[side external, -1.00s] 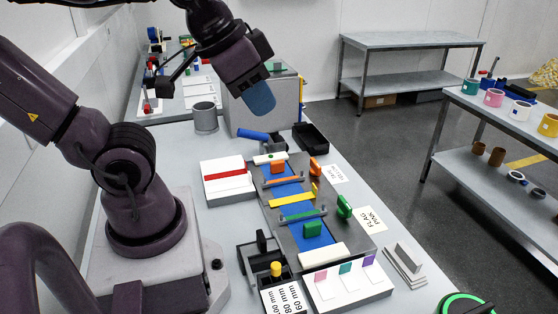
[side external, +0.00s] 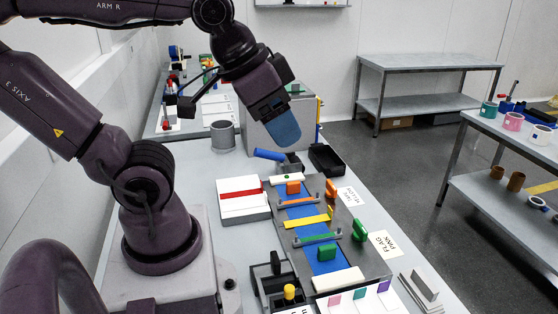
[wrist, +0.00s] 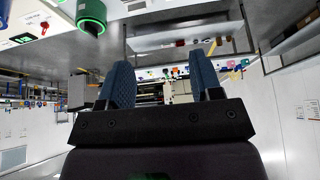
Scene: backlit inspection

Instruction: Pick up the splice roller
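The splice roller appears to be the blue cylinder (side external: 268,154) with a dark part at its right end. It lies on the grey bench beyond the fixture board, near a black tray. My gripper (side external: 286,138) hangs above and slightly right of it in the side view, with a blue finger pointing down, apart from the roller as far as I can tell. In the wrist view my gripper (wrist: 163,78) shows two blue ridged fingers set wide apart with nothing between them. I cannot pick out the roller in the wrist view.
A black tray (side external: 326,158) is right of the roller. A grey cup (side external: 222,136) and a large grey box (side external: 277,122) stand behind. The fixture board (side external: 372,262) with blue strip and coloured blocks lies in front, beside a white box with a red band (side external: 242,207).

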